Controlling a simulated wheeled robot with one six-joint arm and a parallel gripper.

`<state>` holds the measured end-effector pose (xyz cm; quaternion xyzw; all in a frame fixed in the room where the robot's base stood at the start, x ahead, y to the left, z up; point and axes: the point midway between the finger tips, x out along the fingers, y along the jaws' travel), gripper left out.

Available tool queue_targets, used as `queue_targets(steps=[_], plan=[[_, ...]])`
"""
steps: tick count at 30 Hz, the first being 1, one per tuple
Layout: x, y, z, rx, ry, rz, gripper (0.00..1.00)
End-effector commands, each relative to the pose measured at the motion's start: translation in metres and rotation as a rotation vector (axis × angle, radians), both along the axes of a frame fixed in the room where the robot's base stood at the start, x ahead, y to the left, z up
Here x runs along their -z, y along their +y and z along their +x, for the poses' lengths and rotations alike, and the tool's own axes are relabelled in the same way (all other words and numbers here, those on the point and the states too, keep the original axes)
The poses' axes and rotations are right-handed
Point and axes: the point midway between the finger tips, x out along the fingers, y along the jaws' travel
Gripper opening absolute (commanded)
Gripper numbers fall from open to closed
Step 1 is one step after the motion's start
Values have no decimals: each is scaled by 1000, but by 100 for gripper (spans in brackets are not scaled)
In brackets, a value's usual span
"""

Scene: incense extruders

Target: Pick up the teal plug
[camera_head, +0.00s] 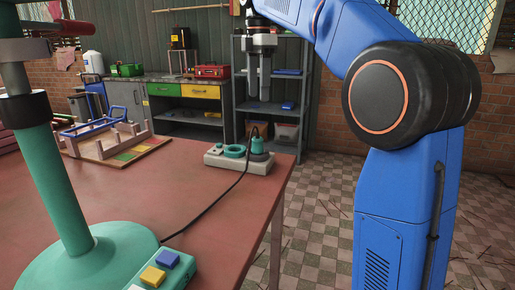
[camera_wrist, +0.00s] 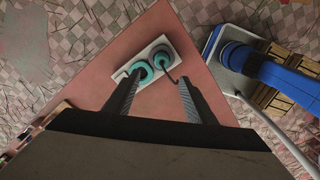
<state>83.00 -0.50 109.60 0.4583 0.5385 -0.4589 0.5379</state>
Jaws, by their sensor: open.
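The teal plug (camera_head: 257,146) stands on the right part of a pale socket block (camera_head: 225,162) near the right corner of the red table. A black cable (camera_head: 215,203) runs from it toward the front left. The plug also shows in the wrist view (camera_wrist: 163,57), beside a teal ring (camera_wrist: 143,71) on the same block. My gripper (camera_head: 259,97) points down above the plug with a clear gap. In the wrist view its two fingers (camera_wrist: 159,79) are apart and nothing is between them.
A teal stand (camera_head: 62,185) rises at the table's left front, beside a button box (camera_head: 166,270) with coloured keys. A wooden frame rack (camera_head: 108,140) stands at the far left. The table (camera_head: 215,225) between is mostly clear, with the cable crossing it.

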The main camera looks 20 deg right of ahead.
Motion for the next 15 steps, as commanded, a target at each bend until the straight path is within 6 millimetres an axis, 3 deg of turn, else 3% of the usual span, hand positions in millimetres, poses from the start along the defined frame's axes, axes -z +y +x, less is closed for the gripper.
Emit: queue_targets(steps=[15], plan=[[89,0,-2,2,3,0,50]])
